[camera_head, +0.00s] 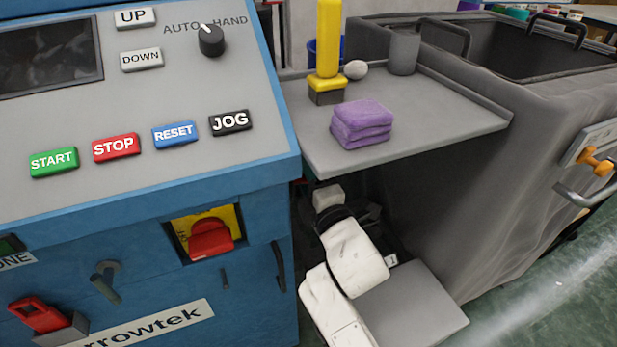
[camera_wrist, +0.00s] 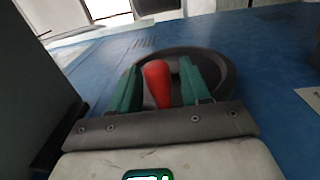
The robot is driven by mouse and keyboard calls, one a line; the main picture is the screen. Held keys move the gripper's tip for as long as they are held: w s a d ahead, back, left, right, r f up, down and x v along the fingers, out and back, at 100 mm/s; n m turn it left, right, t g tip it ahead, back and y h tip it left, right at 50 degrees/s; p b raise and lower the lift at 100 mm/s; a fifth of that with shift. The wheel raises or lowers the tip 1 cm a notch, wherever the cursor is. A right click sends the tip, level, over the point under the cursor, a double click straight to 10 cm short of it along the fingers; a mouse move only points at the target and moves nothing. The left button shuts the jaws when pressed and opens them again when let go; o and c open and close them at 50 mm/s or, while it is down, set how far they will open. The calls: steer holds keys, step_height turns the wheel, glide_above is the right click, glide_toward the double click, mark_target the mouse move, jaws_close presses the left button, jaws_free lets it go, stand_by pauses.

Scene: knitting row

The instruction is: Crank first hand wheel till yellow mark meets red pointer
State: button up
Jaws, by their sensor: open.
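In the wrist view, a dark round hand wheel (camera_wrist: 228,72) sits against a blue machine panel, with a red crank handle (camera_wrist: 157,88) standing out from it. My gripper (camera_wrist: 160,68) is open, with one green finger on each side of the red handle. The handle lies between the fingers; I cannot tell whether either finger touches it. The fingers cover part of the wheel. No yellow mark or red pointer can be made out on the wheel. In the head view my white arm reaches down beside the blue machine (camera_head: 240,280), and the wheel and gripper are hidden.
A grey shelf (camera_head: 430,115) carrying folded purple cloths (camera_head: 361,124), a yellow cone (camera_head: 328,40) and a grey cup (camera_head: 404,53) overhangs near my arm. A large grey bin (camera_head: 540,100) stands at right. The machine's button panel (camera_head: 190,85) is at left.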

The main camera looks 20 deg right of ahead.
jaws_close()
stand_by(0.4)
